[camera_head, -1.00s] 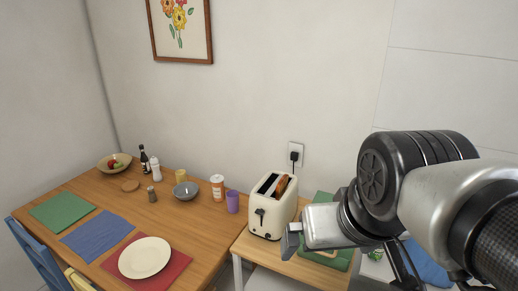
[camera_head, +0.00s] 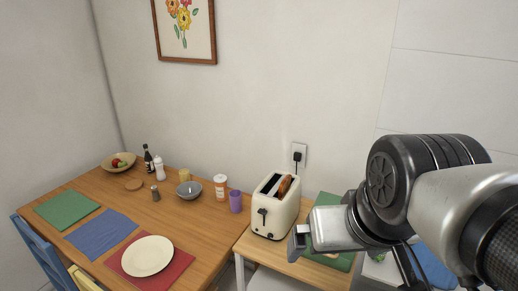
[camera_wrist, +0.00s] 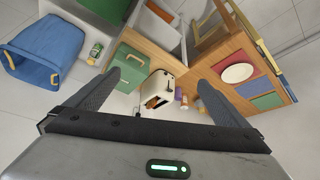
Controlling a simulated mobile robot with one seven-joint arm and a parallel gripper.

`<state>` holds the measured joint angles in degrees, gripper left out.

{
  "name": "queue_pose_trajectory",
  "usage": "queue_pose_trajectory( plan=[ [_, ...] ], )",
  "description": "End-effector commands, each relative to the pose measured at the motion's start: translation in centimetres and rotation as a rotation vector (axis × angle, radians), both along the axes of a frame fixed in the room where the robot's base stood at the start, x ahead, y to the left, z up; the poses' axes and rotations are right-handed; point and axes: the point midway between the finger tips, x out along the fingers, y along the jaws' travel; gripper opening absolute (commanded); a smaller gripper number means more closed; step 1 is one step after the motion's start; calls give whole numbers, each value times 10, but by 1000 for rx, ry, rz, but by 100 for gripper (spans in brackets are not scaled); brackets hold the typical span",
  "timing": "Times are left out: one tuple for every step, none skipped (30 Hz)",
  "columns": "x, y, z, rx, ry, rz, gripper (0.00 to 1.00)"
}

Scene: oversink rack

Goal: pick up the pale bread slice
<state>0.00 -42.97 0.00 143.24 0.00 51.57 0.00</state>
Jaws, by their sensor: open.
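A brown toasted slice (camera_head: 286,186) sticks up from a slot of the cream toaster (camera_head: 270,219) on the small wooden table. A small pale shape (camera_wrist: 138,79) lies on the green board (camera_wrist: 118,66) in the wrist view; it may be the pale bread slice, but I cannot tell for sure. In the head view my gripper (camera_head: 301,236) is just right of the toaster and hides part of the board. In the wrist view my gripper (camera_wrist: 162,88) is open with nothing between its fingers. The toaster (camera_wrist: 165,82) shows beyond and between the fingers.
The dining table at left holds a white plate (camera_head: 147,256), a grey bowl (camera_head: 189,190), a purple cup (camera_head: 236,201) and a white jar (camera_head: 221,187). A plug (camera_head: 298,157) is in the wall behind the toaster.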

Motion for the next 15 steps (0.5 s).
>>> queue_pose_trajectory(
  plan=[
    [0, 0, 0, 0, 0, 0, 100],
    [0, 0, 0, 0, 0, 0, 100],
    [0, 0, 0, 0, 0, 0, 100],
    [0, 0, 0, 0, 0, 0, 100],
    [0, 0, 0, 0, 0, 0, 100],
    [0, 0, 0, 0, 0, 0, 100],
    [0, 0, 0, 0, 0, 0, 100],
    [0, 0, 0, 0, 0, 0, 98],
    [0, 0, 0, -1, 0, 2, 92],
    [2, 0, 1, -5, 1, 7, 86],
    [4, 0, 3, -14, 1, 19, 81],
    [9, 0, 7, -32, 5, 44, 75],
    [15, -1, 11, -53, 8, 73, 70],
    [23, -1, 16, -79, 14, 111, 65],
    [36, -1, 24, -124, 22, 177, 58]
  ],
)
